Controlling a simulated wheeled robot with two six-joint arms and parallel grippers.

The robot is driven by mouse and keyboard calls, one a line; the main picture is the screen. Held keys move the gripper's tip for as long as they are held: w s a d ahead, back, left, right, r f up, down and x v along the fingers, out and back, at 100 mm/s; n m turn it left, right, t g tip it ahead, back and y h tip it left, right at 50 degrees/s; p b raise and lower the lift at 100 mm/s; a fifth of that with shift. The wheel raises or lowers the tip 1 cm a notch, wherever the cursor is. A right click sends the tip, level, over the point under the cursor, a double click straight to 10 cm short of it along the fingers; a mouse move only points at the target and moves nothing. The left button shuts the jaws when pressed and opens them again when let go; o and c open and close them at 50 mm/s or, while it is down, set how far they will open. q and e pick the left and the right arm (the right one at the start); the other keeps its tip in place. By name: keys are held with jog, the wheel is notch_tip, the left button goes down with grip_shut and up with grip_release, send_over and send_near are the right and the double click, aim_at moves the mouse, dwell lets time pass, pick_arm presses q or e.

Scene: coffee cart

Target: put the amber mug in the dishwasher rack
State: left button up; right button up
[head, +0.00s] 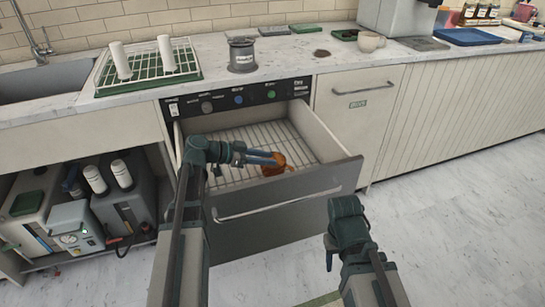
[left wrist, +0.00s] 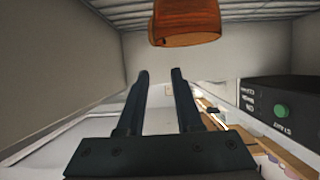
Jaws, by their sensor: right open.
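The amber mug (head: 280,169) is in the pulled-out dishwasher drawer, over the wire rack (head: 232,143). It also shows at the top edge of the left wrist view (left wrist: 186,22), partly cut off. My left gripper (head: 268,157) is inside the drawer beside the mug. In the left wrist view its two fingers (left wrist: 159,75) are apart with nothing between them, and the mug lies outside them. The mug seems to rest on the rack, but its underside is hidden. My right gripper (head: 330,262) is open and empty, low in front of the drawer's right side.
The drawer's front panel (head: 290,194) stands out toward me. On the counter are a draining rack (head: 150,68) with white cylinders, a grey canister (head: 242,55) and a pale cup (head: 370,41). The rest of the wire rack is clear.

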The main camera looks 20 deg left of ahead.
pick_arm(q)
jog(key=p+v, duration=0.1)
jog(key=v, duration=0.4)
dwell(0.3)
